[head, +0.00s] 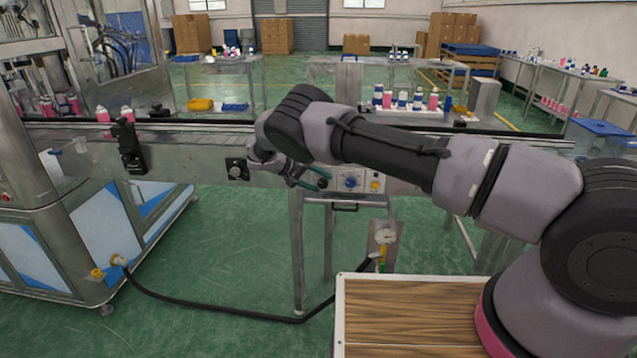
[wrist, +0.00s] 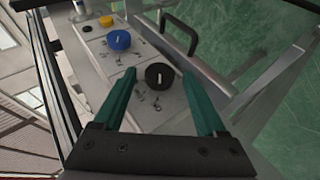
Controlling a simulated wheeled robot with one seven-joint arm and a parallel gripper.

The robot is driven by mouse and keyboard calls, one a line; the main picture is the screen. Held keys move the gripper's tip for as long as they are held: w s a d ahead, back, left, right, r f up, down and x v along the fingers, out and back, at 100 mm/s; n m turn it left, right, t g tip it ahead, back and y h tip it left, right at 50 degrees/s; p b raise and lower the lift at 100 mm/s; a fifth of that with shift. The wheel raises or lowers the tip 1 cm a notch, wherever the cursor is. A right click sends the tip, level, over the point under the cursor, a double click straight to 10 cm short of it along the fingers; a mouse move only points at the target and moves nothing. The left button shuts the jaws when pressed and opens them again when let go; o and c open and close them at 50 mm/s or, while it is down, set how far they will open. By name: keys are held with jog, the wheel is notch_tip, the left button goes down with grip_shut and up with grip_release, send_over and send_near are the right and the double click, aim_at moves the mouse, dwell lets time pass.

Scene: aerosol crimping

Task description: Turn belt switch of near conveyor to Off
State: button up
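The near conveyor (head: 210,150) runs across the head view, with a control panel on its front side. In the wrist view the panel (wrist: 180,112) carries a black rotary knob (wrist: 159,76) and a blue rotary knob (wrist: 118,40), each with a pale pointer mark. The panel lettering is too small to read, so I cannot tell which is the belt switch. My gripper (wrist: 159,73) is open, its green fingers either side of the black knob in that view; contact is unclear. In the head view my gripper (head: 308,180) is left of the blue knob (head: 350,183).
A yellow button (wrist: 106,20) sits beyond the blue knob, and a metal handle (wrist: 180,33) stands beside the panel. Another black knob unit (head: 237,169) is on the conveyor side. Bottles (head: 403,100) stand behind my arm. A black cable (head: 230,312) crosses the green floor.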

jog(key=shift+a, duration=0.1)
jog(key=v, duration=1)
jog(key=shift+a+r, duration=0.2)
jog(key=shift+r, duration=0.05)
jog(key=shift+s, duration=0.1)
